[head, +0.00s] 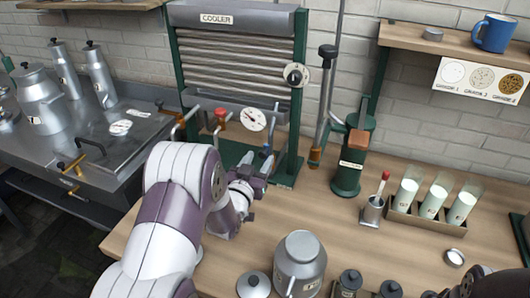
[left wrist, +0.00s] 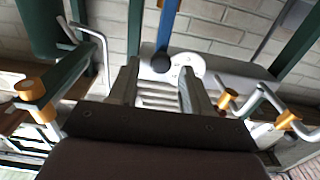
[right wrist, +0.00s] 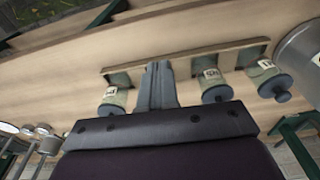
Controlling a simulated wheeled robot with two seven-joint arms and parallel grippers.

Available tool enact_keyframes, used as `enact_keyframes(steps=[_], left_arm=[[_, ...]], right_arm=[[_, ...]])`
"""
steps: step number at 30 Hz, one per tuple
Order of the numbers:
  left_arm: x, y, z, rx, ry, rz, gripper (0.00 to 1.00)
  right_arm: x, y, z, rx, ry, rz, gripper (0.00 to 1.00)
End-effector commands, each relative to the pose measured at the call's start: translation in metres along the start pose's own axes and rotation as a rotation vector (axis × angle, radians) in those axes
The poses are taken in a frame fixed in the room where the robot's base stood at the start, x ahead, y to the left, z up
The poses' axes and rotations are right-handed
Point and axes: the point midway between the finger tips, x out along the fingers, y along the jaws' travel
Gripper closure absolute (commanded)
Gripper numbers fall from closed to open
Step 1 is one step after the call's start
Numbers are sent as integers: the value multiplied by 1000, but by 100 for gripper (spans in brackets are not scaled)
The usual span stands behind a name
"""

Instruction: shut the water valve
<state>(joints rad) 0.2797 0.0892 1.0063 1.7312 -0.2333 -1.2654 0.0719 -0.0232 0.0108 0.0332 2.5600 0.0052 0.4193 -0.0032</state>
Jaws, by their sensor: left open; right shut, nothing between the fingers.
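The cooler (head: 235,60) stands against the wall, a green frame with ribbed metal pipes. A pale round plate with a black knob (head: 295,75) sits on its right post. In the left wrist view, a pale plate (left wrist: 190,64) and a black knob (left wrist: 160,63) lie ahead of my fingers, beside a blue bar (left wrist: 169,22). I cannot tell which part is the water valve. My left gripper (head: 259,172) is open and empty in front of the cooler's lower right; its open fingers also show in the left wrist view (left wrist: 160,85). My right gripper (right wrist: 157,85) is shut and empty above the counter.
A red-knobbed tap (head: 220,115) and a dial gauge (head: 253,120) are on the cooler's front. A green pump (head: 350,165) stands to the right. A milk can (head: 300,262), small jars and a rack of glasses (head: 415,222) stand on the counter (head: 325,205).

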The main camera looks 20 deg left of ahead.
Motion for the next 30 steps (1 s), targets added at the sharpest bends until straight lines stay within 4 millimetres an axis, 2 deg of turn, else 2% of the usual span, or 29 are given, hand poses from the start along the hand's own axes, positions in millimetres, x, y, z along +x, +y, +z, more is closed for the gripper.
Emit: enact_keyframes(steps=[3,6,17,20,21,22,30], left_arm=[[21,0,-1,0,0,1,51],[31,0,0,0,-2,1,51],[38,0,0,0,-1,0,51],[38,0,0,0,-1,0,80],[38,0,0,0,-1,0,93],[38,0,0,0,-1,0,100],[42,0,2,-11,-2,0,100]], right_arm=[[-3,0,0,0,0,0,100],[-4,0,0,0,0,0,100],[-4,0,0,0,0,0,100],[-4,0,0,0,0,0,100],[-4,0,0,0,0,0,100],[-4,0,0,0,0,0,100],[0,0,0,0,0,0,100]])
